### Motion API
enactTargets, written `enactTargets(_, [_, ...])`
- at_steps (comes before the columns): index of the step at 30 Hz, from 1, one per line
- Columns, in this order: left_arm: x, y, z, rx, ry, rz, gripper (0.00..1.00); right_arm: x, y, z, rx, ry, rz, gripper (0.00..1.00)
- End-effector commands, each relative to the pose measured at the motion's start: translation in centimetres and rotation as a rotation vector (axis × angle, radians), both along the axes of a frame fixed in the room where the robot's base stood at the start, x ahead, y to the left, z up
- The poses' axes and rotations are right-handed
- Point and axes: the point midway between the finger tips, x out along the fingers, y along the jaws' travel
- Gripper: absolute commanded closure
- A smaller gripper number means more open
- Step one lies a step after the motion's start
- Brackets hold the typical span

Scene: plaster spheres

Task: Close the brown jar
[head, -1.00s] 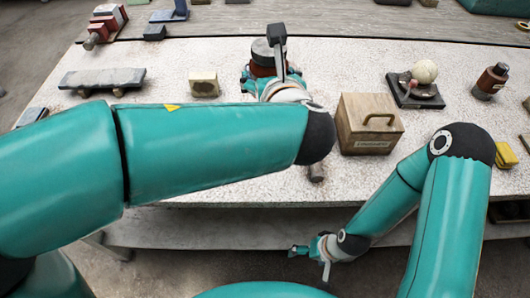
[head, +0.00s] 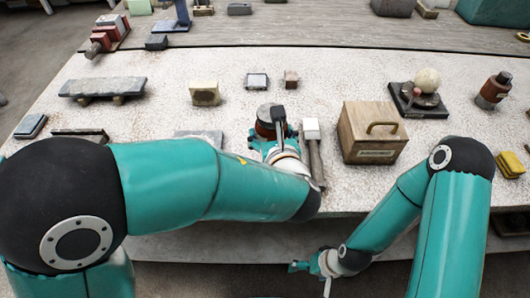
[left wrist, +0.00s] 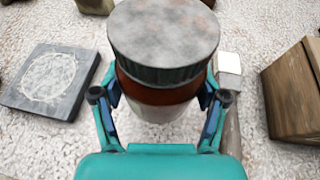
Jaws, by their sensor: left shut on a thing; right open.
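The brown jar (head: 266,130) has a wide grey lid (head: 270,113) resting on its top. In the left wrist view the lid (left wrist: 164,35) covers the mouth and the brown glass (left wrist: 158,93) with a pale label shows below it. I cannot tell whether the lid is fully tightened. My left gripper (left wrist: 160,98) is shut around the jar's body, one finger on each side, and holds it upright. Whether the jar touches the table is unclear. My right gripper (head: 308,265) is open and empty, low in front of the table's front edge.
A hammer (head: 312,130) lies just right of the jar, then a wooden box (head: 372,135). A dark square plate (left wrist: 50,80) lies to the jar's left. Another brown bottle (head: 494,90) stands far right.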

Motion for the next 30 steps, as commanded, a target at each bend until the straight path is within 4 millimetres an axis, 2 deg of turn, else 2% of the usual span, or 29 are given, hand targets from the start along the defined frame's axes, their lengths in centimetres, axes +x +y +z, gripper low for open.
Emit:
enactTargets(5, [0.1, -0.1, -1.6, -0.001, -0.004, -0.001, 1.00, 0.0, 0.0, -0.2, 0.000, 0.000, 0.000, 0.09])
enactTargets(16, [0.1, 0.0, -1.9, -0.001, -0.005, 0.000, 1.00, 0.0, 0.0, -0.2, 0.000, 0.000, 0.000, 0.09])
enactTargets(24, [0.1, 0.0, -5.3, 0.001, -0.003, 0.000, 1.00, 0.0, 0.0, -0.7, 0.000, 0.000, 0.000, 0.09])
enactTargets(30, [0.1, 0.0, -6.0, -0.002, -0.005, 0.000, 1.00, 0.0, 0.0, -0.7, 0.000, 0.000, 0.000, 0.09])
